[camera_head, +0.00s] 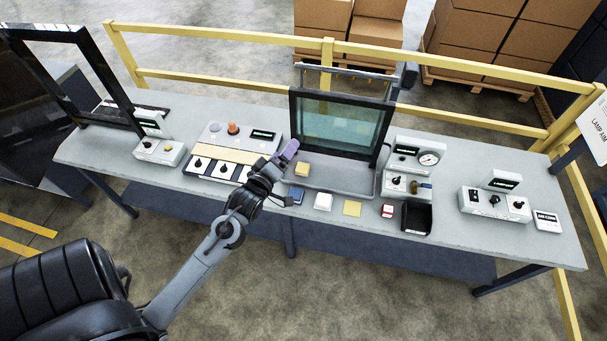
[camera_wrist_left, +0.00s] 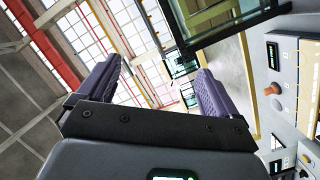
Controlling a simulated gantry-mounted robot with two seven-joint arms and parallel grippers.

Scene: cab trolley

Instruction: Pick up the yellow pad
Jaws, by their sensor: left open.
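A flat yellow pad (camera_head: 352,208) lies on the grey table (camera_head: 460,240) near its front edge, right of a white block (camera_head: 323,201). A smaller yellow block (camera_head: 302,169) sits farther back, on the base of the glass-panelled frame. My left gripper (camera_head: 288,152), with purple fingers, is raised over the table, up and left of the pad and close to the yellow block in the picture. The left wrist view shows the gripper (camera_wrist_left: 155,88) open and empty, with neither yellow thing visible between its fingers. My right gripper is not in view.
The glass-panelled frame (camera_head: 342,122) stands upright behind the gripper. A blue block (camera_head: 295,195) lies left of the white one. A small red-and-white box (camera_head: 387,211) and black bin (camera_head: 416,217) stand right of the pad. A panel with knobs (camera_head: 225,160) stands left.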

